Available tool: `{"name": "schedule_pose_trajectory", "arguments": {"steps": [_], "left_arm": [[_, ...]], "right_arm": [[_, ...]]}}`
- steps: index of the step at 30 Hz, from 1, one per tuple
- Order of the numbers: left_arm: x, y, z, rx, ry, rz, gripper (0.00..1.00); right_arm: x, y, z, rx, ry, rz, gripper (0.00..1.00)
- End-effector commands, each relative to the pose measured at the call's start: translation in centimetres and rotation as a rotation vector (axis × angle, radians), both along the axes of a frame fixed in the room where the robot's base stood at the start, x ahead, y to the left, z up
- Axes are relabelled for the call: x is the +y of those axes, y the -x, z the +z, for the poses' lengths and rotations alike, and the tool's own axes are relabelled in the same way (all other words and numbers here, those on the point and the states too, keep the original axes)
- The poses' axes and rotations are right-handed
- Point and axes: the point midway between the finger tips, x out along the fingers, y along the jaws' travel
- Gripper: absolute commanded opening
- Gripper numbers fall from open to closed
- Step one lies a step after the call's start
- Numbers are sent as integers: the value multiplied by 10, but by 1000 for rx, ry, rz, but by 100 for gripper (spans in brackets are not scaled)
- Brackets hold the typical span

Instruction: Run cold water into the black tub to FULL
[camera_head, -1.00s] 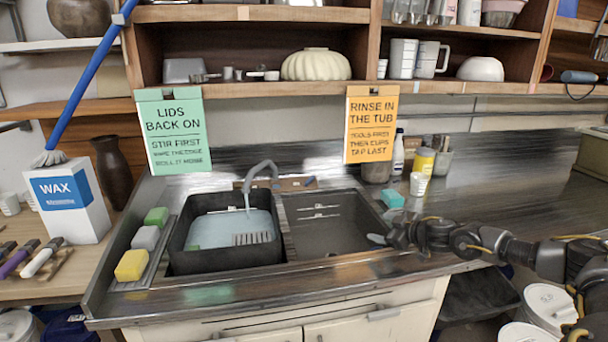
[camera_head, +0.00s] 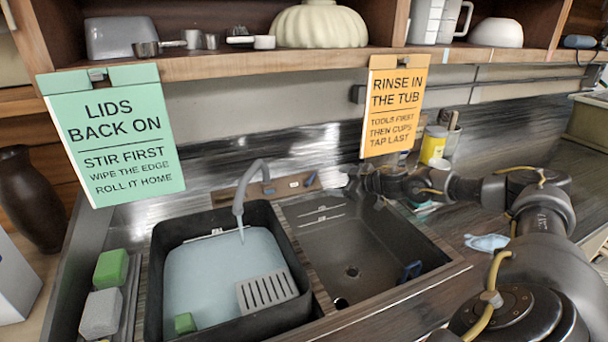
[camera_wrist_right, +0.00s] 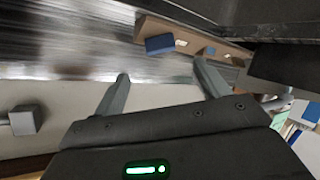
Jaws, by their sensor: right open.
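The black tub (camera_head: 281,225) sits in the left sink basin with pale blue water (camera_head: 215,262) in it, its surface below the rim. A thin stream runs into it from the grey tap spout (camera_head: 250,185). Behind the sink is a wooden tap panel (camera_head: 290,185) with a blue lever (camera_head: 311,179); the blue lever also shows in the wrist view (camera_wrist_right: 160,44). My right gripper (camera_head: 343,180) is open just right of the panel; in the wrist view its fingers (camera_wrist_right: 160,68) are apart, empty, with the blue lever beyond them. My left gripper is out of view.
A slotted grey plate (camera_head: 266,290) and green block (camera_head: 185,323) show inside the tub. The right basin (camera_head: 345,245) holds only a small blue item (camera_head: 410,270). Two hanging signs, green (camera_head: 115,135) and orange (camera_head: 393,105), hang from the shelf above. Sponges (camera_head: 101,312) lie at left.

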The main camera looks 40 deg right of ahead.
Motion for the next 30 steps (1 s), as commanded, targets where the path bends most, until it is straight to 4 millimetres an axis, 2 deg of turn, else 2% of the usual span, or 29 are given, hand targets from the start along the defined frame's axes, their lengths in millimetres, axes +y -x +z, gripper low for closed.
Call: {"name": "schedule_pose_trajectory", "arguments": {"steps": [10, 24, 30], "left_arm": [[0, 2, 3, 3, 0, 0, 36], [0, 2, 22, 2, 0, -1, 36], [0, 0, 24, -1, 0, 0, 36]], "right_arm": [[5, -12, -1, -2, -2, 7, 75], [14, -85, -30, 0, -2, 5, 75], [15, -100, -37, 0, -1, 5, 75]]}}
